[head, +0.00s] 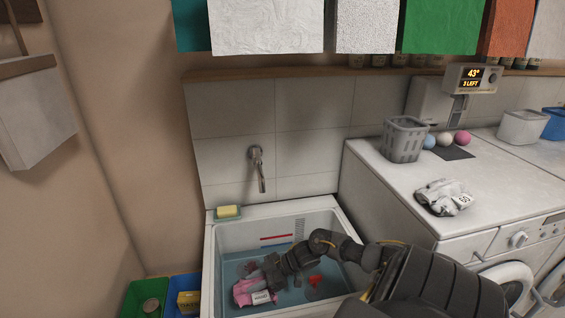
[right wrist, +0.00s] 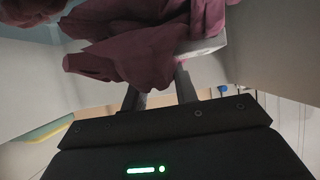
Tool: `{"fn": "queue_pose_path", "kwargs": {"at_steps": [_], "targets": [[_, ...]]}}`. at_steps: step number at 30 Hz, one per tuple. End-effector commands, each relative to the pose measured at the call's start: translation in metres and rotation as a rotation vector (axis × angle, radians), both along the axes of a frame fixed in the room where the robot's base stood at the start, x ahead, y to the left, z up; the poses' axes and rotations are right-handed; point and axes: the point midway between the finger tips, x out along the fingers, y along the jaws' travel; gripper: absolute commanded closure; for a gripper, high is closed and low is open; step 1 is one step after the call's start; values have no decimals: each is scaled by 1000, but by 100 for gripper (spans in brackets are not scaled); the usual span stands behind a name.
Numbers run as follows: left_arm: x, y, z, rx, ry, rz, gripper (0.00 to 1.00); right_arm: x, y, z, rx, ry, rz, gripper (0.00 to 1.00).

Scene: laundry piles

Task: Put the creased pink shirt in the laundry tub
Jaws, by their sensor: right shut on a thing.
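The creased pink shirt (head: 243,294) is bunched up with a pale tag on it, inside the outline of the laundry tub (head: 235,238). My right gripper (head: 262,281) is shut on the shirt, its arm reaching in over the tub's right side. In the right wrist view the shirt (right wrist: 140,52) looks dark pink and hangs at the fingertips (right wrist: 160,85). I cannot tell whether the shirt touches the water. My left gripper is not in view.
A red piece (head: 315,280) lies in the tub. A tap (head: 258,168) is above it and a yellow sponge (head: 228,211) sits on its back left corner. A grey cloth (head: 441,196) and a grey basket (head: 404,139) are on the machine top. Green (head: 133,297) and blue (head: 176,284) bins stand left.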

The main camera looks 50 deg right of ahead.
Motion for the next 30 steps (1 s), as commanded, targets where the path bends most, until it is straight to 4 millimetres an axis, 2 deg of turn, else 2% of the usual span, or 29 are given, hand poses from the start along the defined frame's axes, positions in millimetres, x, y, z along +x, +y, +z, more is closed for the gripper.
{"fn": "queue_pose_path", "kwargs": {"at_steps": [3,10,18,21,26,30], "targets": [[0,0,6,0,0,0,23,-15,2,-4,0,-1,12,98],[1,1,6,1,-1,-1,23,-19,3,-11,1,-2,14,98],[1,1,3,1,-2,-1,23,-18,3,-58,1,0,13,98],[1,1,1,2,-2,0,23,-18,3,-67,1,-3,14,98],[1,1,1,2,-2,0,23,-18,3,-71,0,-3,16,98],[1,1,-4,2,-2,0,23,-18,3,-89,1,-1,14,98]]}}
